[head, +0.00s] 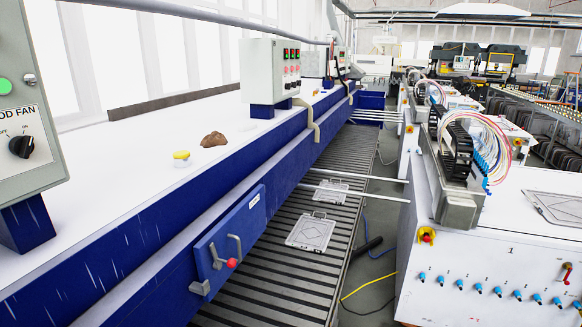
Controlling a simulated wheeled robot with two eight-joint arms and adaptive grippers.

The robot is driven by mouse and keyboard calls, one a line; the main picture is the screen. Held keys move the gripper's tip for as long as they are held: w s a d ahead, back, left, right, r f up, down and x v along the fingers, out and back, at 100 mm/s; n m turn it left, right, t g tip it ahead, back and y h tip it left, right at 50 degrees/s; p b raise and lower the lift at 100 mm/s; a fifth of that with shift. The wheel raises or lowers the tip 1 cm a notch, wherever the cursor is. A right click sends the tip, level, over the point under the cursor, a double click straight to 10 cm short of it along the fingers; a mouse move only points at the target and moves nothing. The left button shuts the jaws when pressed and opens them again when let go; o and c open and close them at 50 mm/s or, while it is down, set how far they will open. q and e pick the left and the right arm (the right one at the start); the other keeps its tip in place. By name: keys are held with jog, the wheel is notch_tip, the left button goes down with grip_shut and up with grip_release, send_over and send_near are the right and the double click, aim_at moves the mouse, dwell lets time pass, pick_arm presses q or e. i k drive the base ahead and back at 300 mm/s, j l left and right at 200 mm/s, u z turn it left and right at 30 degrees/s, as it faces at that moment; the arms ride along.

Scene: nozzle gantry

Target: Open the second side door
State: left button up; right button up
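A blue side door (240,221) is on the blue side wall of the long white-topped machine, left of centre. It looks shut, lying against the wall. It carries grey handles (215,257), a red ball knob (232,263) and a small pale label (254,201). A grey bracket (200,288) sits at its lower left corner. No other side door can be made out clearly, so I cannot tell whether this is the second one. Neither of my grippers is in view.
A slatted conveyor (268,272) with flat grey frames (311,232) runs beside the door. A white cabinet (500,262) with blue fittings stands right. A control box (270,70) and brown lump (214,139) are on the machine top. Cables (369,284) lie on the floor.

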aim_at(234, 238)
jog(key=i+l, duration=0.1)
jog(key=l, duration=0.3)
jog(key=i+l, duration=0.1)
jog(key=l, duration=0.25)
jog(key=i+l, duration=0.1)
jog(key=l, duration=0.3)
jog(key=i+l+u, duration=0.1)
jog(key=l, duration=0.25)
